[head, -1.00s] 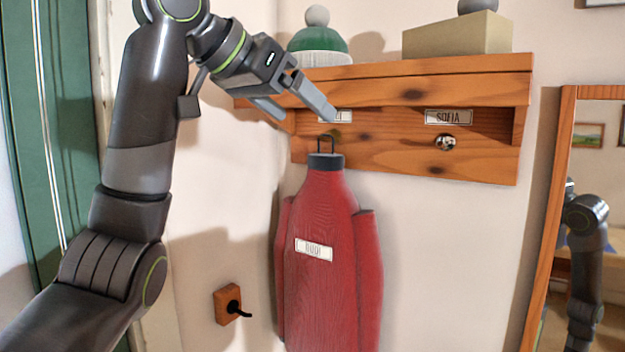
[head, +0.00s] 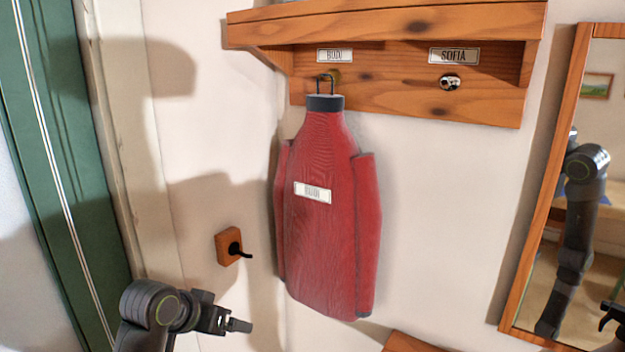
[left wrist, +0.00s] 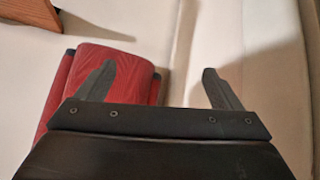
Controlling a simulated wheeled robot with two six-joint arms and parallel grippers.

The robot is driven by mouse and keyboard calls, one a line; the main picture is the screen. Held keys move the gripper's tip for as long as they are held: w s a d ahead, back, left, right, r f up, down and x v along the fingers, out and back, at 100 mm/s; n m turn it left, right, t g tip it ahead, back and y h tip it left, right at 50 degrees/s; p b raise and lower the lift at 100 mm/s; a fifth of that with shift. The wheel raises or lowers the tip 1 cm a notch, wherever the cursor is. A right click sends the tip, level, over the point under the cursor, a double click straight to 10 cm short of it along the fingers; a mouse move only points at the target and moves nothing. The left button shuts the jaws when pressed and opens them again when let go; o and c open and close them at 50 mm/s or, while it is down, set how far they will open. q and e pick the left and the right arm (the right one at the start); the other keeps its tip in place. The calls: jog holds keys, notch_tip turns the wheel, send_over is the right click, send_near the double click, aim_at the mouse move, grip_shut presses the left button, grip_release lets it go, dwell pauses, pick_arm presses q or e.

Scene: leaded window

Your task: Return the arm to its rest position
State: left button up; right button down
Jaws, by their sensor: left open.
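My left gripper (head: 238,325) is low at the bottom left of the head view, below and left of the red coat (head: 325,230), and apart from it. In the left wrist view its two fingers (left wrist: 156,76) are spread with nothing between them. Part of the coat (left wrist: 98,62) shows behind the left finger there. The coat hangs by its loop from a peg under a name label (head: 335,55) on the wooden rack (head: 400,105).
A second peg (head: 450,82) under the SOFIA label (head: 454,56) is bare. A small wooden block with a black hook (head: 229,245) is on the wall above my gripper. A framed mirror (head: 548,215) stands at right. A green door (head: 60,170) is at left.

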pick_arm(q)
jog(key=s+a+f+n+g+y, duration=0.15)
jog(key=s+a+f, duration=0.25)
jog(key=s+f, duration=0.55)
jog(key=s+a+f+n+g+y, duration=0.1)
jog(key=s+a+f, duration=0.2)
jog(key=s, duration=0.6)
jog(key=s+a+f+n+y, duration=0.1)
jog(key=s+a+f+y, duration=0.15)
jog(key=s, duration=0.65)
jog(key=s+a+f+g+y, duration=0.1)
jog(key=s+a+f, duration=0.2)
jog(key=s, duration=0.6)
notch_tip(320, 180, down, 28)
jog(key=w+a+g+b, duration=0.1)
jog(key=b, duration=0.4)
jog(key=s+f+g+b, duration=0.1)
jog(key=s+f+b, duration=0.1)
jog(key=s+f, duration=0.5)
jog(key=s+d+f+h+b, duration=0.1)
jog(key=s+f+b, duration=0.1)
jog(key=s+f, duration=0.6)
notch_tip(320, 180, down, 7)
jog(key=shift+f+g, duration=0.15)
jog(key=shift+g, duration=0.2)
jog(key=shift+s, duration=0.1)
